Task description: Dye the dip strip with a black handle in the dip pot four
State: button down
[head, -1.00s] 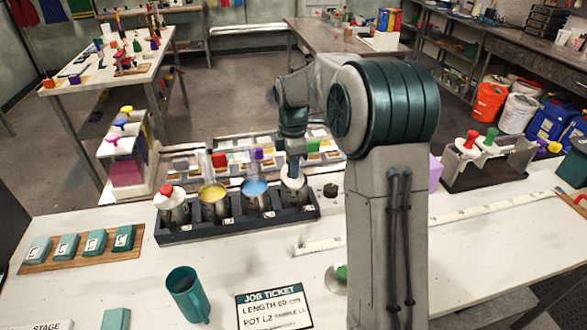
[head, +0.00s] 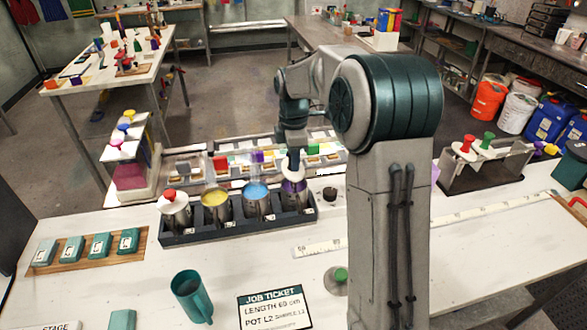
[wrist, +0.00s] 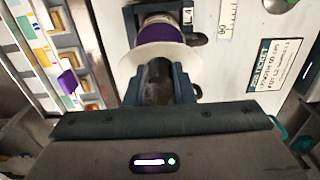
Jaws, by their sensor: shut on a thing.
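My gripper (head: 293,158) is shut on the dark handle (wrist: 158,85) of a dip strip with a white disc (wrist: 160,62). It holds the strip above the rightmost pot (head: 295,196), which has purple dye in it. In the wrist view this purple pot (wrist: 160,30) shows past the disc, beside a tag reading 4. The disc is above the pot's rim, apart from it. The strip below the disc is hidden, so I cannot tell whether its end is in the dye.
The dark pot holder (head: 235,228) also holds a yellow pot (head: 216,206), a blue pot (head: 257,200) and a pot capped by a red-handled white disc (head: 173,201). A rack (head: 490,170) with handled discs stands right.

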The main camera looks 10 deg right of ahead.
jog(key=shift+d+r+p, duration=0.2)
jog(key=shift+r+p, duration=1.3)
jog(key=shift+r, duration=0.75)
jog(key=shift+f, duration=0.1)
jog(key=shift+f+b, duration=2.8)
jog(key=shift+f, duration=1.45)
jog(key=shift+d+r, duration=0.1)
jog(key=shift+r, duration=0.1)
jog(key=shift+d+r+p, duration=0.1)
jog(key=shift+d+p, duration=0.1)
jog(key=shift+p, duration=0.15)
jog(key=shift+a, duration=0.15)
